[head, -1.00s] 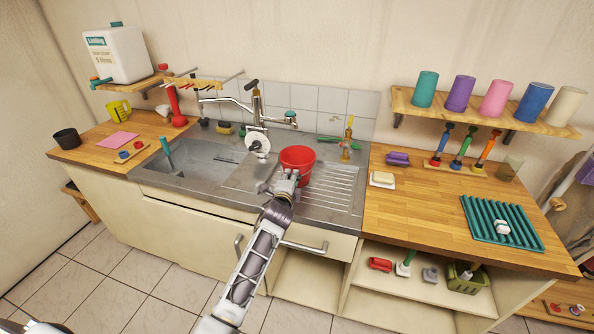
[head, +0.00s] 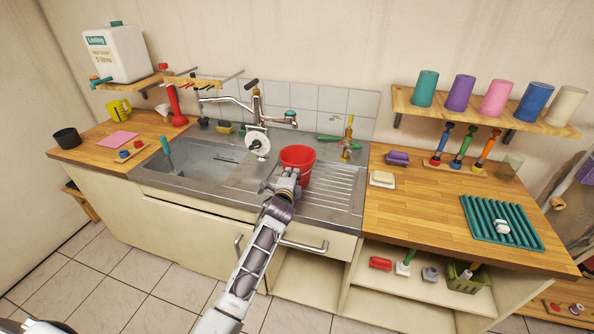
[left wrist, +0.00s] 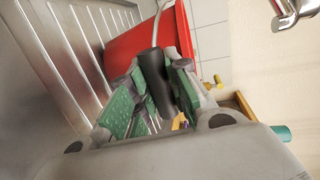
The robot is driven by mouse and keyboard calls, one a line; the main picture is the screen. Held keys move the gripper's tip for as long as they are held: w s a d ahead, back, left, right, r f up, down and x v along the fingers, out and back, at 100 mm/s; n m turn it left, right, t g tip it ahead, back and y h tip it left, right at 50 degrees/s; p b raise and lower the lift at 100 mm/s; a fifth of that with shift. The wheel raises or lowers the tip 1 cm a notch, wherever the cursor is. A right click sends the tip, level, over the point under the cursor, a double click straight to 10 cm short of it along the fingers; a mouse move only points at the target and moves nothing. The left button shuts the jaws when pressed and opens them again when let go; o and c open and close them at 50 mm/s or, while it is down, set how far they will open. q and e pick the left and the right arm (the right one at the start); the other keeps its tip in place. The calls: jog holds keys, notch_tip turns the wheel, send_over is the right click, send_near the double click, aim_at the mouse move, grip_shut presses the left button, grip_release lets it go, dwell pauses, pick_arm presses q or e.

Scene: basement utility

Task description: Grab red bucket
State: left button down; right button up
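The red bucket (head: 297,161) stands on the steel drainer to the right of the sink bowl. My left gripper (head: 287,181) is at the bucket's near side. In the left wrist view, the bucket (left wrist: 184,32) is just beyond my left gripper's green-padded fingers (left wrist: 155,90). The bucket's dark handle grip (left wrist: 154,80), on a pale wire, lies between the fingers. The fingers are close on both sides of the grip; I cannot tell whether they press on it. My right gripper is not in view.
The steel sink (head: 205,160) and tap (head: 255,108) are behind and left of the bucket. A white soap dish (head: 382,179) and purple item (head: 398,158) are on the wooden counter to the right. A door handle (head: 304,246) sticks out below the counter edge.

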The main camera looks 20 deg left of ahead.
aim_at(293, 165)
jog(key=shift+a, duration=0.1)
pick_arm(q)
jog(key=shift+r, duration=0.1)
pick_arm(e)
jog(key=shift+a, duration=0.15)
pick_arm(q)
jog(key=shift+r, duration=0.1)
jog(key=shift+r, duration=1.8)
jog(key=shift+s+f, duration=0.2)
jog(key=shift+s, duration=0.05)
jog(key=f+b+v, duration=0.2)
jog(key=f+v, duration=0.1)
jog(key=v, duration=1.4)
jog(key=shift+s+d, duration=0.15)
jog(key=shift+s, duration=0.2)
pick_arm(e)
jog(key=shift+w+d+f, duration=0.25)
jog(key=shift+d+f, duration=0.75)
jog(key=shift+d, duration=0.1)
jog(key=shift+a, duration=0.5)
